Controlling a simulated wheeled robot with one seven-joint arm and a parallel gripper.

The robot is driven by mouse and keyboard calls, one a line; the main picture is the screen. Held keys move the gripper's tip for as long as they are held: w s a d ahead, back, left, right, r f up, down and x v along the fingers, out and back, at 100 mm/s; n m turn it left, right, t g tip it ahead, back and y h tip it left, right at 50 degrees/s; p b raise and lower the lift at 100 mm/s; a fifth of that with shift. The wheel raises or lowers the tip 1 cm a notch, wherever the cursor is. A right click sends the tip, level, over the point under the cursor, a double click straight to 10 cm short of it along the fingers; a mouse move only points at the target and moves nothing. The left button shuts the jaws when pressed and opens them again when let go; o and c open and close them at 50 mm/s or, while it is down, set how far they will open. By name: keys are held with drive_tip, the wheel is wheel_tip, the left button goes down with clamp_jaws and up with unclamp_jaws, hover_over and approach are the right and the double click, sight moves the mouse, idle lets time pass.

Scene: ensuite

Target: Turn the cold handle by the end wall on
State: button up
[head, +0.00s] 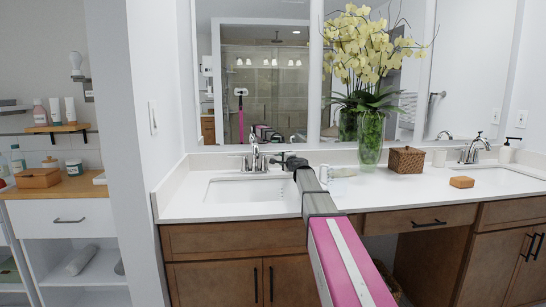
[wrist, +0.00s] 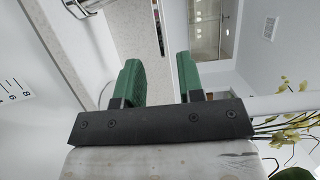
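The left sink's chrome faucet (head: 255,158) stands upright behind its white basin (head: 250,190) in the head view. A lever handle (head: 244,160) shows on its left side; the right side is partly hidden by my gripper. No hot or cold mark is readable. My gripper (head: 286,161) is just right of this faucet, above the counter. In the wrist view my gripper (wrist: 157,78) has its two green fingers wide apart with nothing between them. A chrome part (wrist: 88,8), likely of the faucet, shows beyond the fingers at upper left, apart from them.
A second faucet (head: 471,151) and sink are at the right end. A glass vase (head: 370,140) with yellow orchids, a woven box (head: 406,160) and a wooden block (head: 462,182) stand on the white counter (head: 400,191). A side wall (head: 145,150) bounds the counter's left end.

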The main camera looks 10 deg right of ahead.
drive_tip(key=x, duration=0.9)
drive_tip(key=shift+w+a, duration=0.1)
drive_tip(key=shift+w, duration=0.2)
clamp_jaws()
